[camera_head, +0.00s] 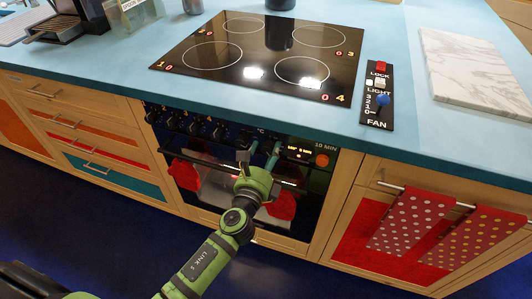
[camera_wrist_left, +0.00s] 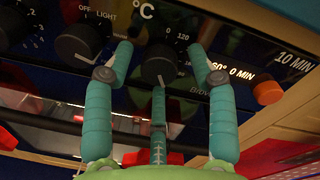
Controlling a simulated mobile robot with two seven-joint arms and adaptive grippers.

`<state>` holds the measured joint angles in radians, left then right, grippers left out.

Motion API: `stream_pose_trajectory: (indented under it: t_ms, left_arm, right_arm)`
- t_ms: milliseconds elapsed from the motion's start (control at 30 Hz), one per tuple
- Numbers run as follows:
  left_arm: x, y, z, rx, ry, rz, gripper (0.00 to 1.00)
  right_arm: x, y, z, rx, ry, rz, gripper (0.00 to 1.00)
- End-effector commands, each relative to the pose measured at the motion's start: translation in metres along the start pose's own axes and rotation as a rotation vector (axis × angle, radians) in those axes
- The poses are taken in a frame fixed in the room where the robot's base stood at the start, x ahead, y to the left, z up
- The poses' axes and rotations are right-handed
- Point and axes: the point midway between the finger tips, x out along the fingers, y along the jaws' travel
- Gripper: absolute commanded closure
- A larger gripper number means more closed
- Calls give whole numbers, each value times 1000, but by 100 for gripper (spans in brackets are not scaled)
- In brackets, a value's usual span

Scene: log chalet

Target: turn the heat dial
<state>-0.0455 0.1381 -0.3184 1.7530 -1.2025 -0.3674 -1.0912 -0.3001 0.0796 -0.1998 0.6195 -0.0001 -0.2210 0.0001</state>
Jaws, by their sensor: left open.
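The heat dial (camera_wrist_left: 160,64) is a black knob with a pale pointer line below the °C mark on the oven panel, seen in the left wrist view. My left gripper (camera_wrist_left: 162,62) is open, its teal fingers spread to the left and right of the dial, with a third finger below it. I cannot tell whether any finger touches the dial. In the head view the left gripper (camera_head: 259,156) is in front of the oven panel and covers the dial there. My right gripper is not in view.
Another black knob (camera_wrist_left: 78,43) is left of the dial, and an orange button (camera_head: 322,160) is right of it. The oven handle, with red mitts (camera_head: 283,204), runs below. The blue counter (camera_head: 205,88) overhangs above, with the cooktop (camera_head: 262,52) and fan panel (camera_head: 376,98).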

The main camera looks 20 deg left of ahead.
Motion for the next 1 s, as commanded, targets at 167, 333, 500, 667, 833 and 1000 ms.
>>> stream_pose_trajectory:
  t_ms: [167,333,500,667,833,1000]
  left_arm:
    - [0,0,0,-1,0,0,71]
    - [0,0,0,-1,1,0,99]
    - [0,0,-1,-2,1,0,99]
    - [-1,0,-1,-5,2,-1,99]
    - [-1,0,-1,-10,3,-1,99]
    - [-1,0,-1,-20,3,0,99]
  right_arm:
    - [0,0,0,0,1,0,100]
    - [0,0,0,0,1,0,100]
    - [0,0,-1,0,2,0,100]
    - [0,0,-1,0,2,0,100]
    - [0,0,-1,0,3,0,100]
    - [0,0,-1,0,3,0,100]
